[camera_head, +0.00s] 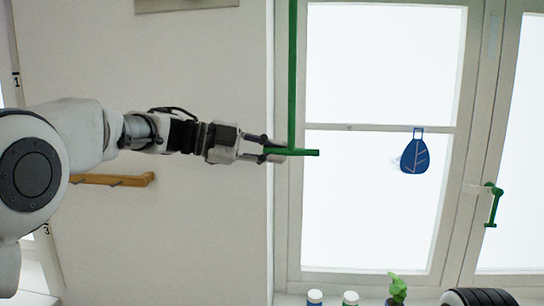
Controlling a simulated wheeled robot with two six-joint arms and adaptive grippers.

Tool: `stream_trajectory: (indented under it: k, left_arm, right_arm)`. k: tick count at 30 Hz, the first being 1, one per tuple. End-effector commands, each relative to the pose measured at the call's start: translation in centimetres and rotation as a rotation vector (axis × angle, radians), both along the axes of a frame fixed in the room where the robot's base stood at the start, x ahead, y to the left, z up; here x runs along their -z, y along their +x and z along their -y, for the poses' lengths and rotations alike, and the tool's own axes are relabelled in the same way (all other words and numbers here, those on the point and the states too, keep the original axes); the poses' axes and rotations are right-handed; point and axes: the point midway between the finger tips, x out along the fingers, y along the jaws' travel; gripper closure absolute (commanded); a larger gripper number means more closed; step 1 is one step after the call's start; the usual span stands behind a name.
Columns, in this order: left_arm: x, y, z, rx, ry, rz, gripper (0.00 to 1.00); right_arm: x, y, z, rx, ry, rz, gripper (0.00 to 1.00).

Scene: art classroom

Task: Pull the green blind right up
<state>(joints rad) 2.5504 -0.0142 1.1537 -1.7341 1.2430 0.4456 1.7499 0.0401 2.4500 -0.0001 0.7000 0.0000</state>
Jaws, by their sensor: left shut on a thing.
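My left gripper (272,149) reaches in from the left and is shut on the green crossbar (305,152) at the lower end of a green vertical pull (292,75). The pull runs straight up along the left side of the window frame and out of the top of the view. The crossbar lies level and sticks out to the right of the fingers. The green blind itself is not visible; both window panes in view are uncovered. Part of my right arm (478,298) shows at the bottom right edge; its gripper is out of view.
Two small bottles (315,298) and a green plant (397,288) stand on the sill. A wooden rail (120,180) is on the wall below my left arm.

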Motion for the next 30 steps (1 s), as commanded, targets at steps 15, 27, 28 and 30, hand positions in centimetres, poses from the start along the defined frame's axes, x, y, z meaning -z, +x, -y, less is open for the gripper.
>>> stream_trajectory:
  k: [15, 27, 28, 30]
  left_arm:
    - [-0.5, 0.0, -0.2, -0.003, -0.007, 0.008, 0.59]
    - [-2.4, -2.3, -7.8, -0.006, -0.011, 0.010, 0.59]
    - [-2.5, -2.5, -8.4, -0.005, -0.011, 0.010, 0.59]
    - [-2.8, -2.9, -9.7, -0.004, -0.011, 0.010, 0.59]
  right_arm:
    - [-0.1, 0.0, 0.0, 0.000, 0.000, 0.000, 0.60]
    - [-0.1, 0.0, 0.0, 0.000, 0.000, 0.000, 0.60]
    - [-0.1, 0.0, 0.0, 0.000, 0.000, 0.000, 0.60]
    - [-0.1, 0.0, 0.0, 0.000, 0.000, 0.000, 0.60]
